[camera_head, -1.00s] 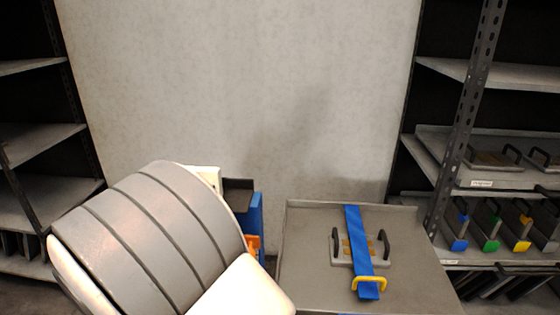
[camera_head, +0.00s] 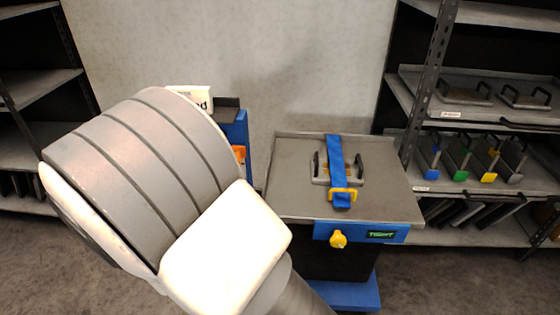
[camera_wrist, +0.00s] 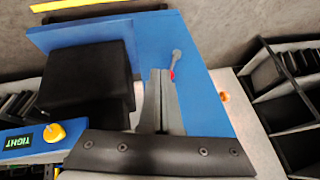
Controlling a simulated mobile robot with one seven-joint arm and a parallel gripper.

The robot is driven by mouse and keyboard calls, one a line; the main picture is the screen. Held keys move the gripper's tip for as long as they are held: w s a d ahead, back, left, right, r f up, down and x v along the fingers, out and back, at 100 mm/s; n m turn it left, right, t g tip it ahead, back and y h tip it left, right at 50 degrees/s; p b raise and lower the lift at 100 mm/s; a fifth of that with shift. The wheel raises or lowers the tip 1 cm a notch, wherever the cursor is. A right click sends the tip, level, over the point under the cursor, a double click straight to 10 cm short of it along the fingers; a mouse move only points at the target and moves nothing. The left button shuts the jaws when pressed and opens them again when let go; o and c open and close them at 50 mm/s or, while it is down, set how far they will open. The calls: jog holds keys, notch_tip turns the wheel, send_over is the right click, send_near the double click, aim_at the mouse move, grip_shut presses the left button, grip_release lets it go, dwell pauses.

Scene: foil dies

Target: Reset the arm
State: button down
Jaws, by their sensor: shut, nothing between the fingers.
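My arm fills the left and lower middle of the head view, and my gripper is out of sight there. In the wrist view my gripper (camera_wrist: 160,78) shows as two grey fingers close together, shut, with nothing held. The fingers appear in front of a blue panel (camera_wrist: 205,95). In the head view, a die plate (camera_head: 320,179) with two dark handles lies on a grey-topped cart (camera_head: 290,205). A blue strap (camera_head: 336,160) crosses the plate and ends at a yellow buckle (camera_head: 344,194). My gripper is apart from the plate and strap.
The cart front has a yellow knob (camera_head: 338,239) and a green-lit display (camera_head: 381,235) reading TIGHT. A blue stand (camera_head: 236,135) is partly hidden behind my arm. Shelves (camera_head: 460,113) with dies stand at right, more shelves (camera_head: 35,80) at left.

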jog(key=w+d+r+g+y, duration=0.15)
jog(key=d+r, duration=0.25)
jog(key=r, duration=0.6)
jog(key=w+d+r, duration=0.3)
jog(key=d+r, duration=0.2)
jog(key=r, duration=0.4)
jog(key=s+d+r+n+h+p, duration=0.1)
jog(key=s+d+r+h, duration=0.1)
jog(key=s+d+r, duration=0.45)
jog(key=s+d+r+n+h, duration=0.1)
jog(key=s+d+r, duration=0.2)
jog(key=d+r, duration=0.65)
notch_tip(320, 180, up, 14)
jog(key=d+p, duration=0.1)
jog(key=p, duration=1.4)
jog(key=shift+f+t, duration=0.2)
jog(key=shift+t, duration=0.25)
jog(key=shift+d, duration=0.15)
